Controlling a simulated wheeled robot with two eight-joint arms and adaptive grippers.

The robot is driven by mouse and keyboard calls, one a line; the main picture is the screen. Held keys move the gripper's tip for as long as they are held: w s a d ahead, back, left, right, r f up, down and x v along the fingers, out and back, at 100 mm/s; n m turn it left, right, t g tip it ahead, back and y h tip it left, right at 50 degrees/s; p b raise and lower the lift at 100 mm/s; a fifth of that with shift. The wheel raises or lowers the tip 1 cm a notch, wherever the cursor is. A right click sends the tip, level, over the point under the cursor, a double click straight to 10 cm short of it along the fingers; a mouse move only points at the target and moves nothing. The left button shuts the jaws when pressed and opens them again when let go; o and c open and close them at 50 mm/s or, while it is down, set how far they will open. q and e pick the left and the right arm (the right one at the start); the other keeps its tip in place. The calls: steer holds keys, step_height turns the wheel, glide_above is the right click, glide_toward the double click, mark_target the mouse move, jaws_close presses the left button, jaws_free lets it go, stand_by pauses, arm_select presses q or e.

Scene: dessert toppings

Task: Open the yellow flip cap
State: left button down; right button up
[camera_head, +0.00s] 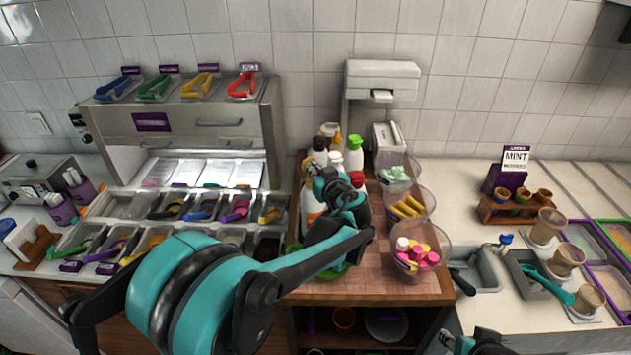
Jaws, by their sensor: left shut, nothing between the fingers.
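The yellow flip cap (330,128) is small and tops a bottle at the back of a cluster of squeeze bottles on the wooden counter section. Bottles in front hide most of its body. I cannot tell whether the cap is open. My left gripper (316,168) is in front of the cluster, at the nearer bottles, with its arm reaching in from the lower left. It is shut and holds nothing. It appears apart from the yellow cap. Only a small part of my right arm shows at the bottom edge; its fingers are not visible.
Close by stand bottles with a green cap (355,141), a white cap (335,157) and a red cap (357,179). Clear bowls of toppings (432,238) line the right side. A white dispenser (383,78) stands behind. The wooden surface (382,280) in front is partly bare.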

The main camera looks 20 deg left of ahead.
arm_select(q)
steer(key=shift+w+a, duration=0.1)
steer(key=shift+x, duration=0.8)
steer(key=s+d+r+p, duration=0.3)
steer(key=s+d+r, duration=0.1)
steer(key=s+r, duration=0.1)
steer(key=shift+s+d+p, duration=0.25)
steer(key=shift+s+p, duration=0.05)
steer(key=shift+p, duration=0.05)
